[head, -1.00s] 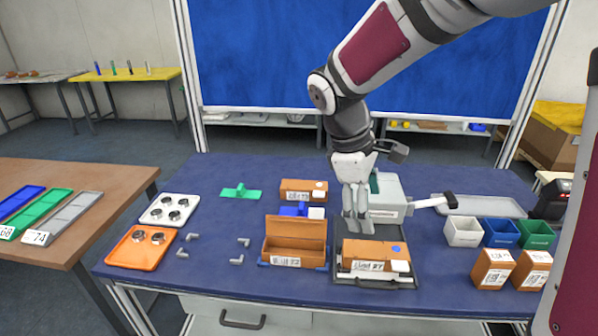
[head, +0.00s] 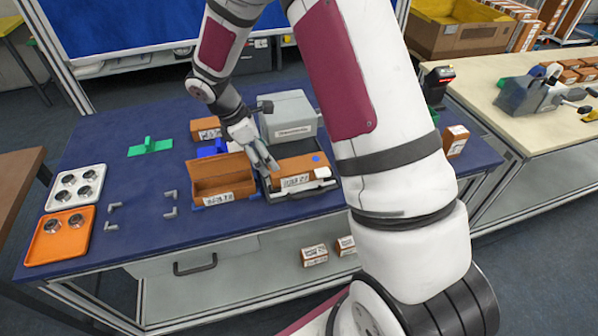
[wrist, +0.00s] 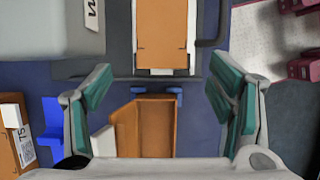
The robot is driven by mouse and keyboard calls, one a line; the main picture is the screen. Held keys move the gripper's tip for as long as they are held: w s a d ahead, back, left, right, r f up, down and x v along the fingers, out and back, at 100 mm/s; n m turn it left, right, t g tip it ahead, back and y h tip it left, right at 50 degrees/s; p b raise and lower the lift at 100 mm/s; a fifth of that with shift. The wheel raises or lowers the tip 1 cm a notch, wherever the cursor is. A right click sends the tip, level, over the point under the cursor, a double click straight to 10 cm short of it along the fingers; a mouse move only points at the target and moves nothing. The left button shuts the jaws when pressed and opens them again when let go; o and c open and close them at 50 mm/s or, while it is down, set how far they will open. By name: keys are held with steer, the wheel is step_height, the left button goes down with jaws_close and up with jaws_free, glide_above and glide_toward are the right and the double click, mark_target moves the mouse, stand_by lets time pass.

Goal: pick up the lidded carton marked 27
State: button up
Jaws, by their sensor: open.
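The lidded carton marked 27 (head: 300,168) is orange-brown and lies shut in a dark tray (head: 285,195), its white label facing front. Its orange top also shows at the upper middle of the wrist view (wrist: 162,35). My gripper (head: 264,160) is at the carton's left end in the head view, pointing down; contact cannot be told there. In the wrist view my gripper (wrist: 160,85) has its two green-padded fingers wide apart with nothing held between them. The carton lies beyond the fingertips in that view.
An open brown carton (head: 222,178) stands left of the tray and shows below it in the wrist view (wrist: 145,125). A grey box-shaped device (head: 290,118) stands behind. Another carton (head: 206,129) and a blue object (head: 210,148) are near. My arm hides the table's right part.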

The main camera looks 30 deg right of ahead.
mark_target(299, 171)
steer(key=p+x, duration=0.1)
steer(key=x, duration=0.4)
steer(key=shift+s+f, duration=0.15)
steer(key=shift+s, duration=0.05)
steer(key=shift+d+f, duration=0.1)
steer(key=shift+f, duration=0.25)
steer(key=c, duration=1.2)
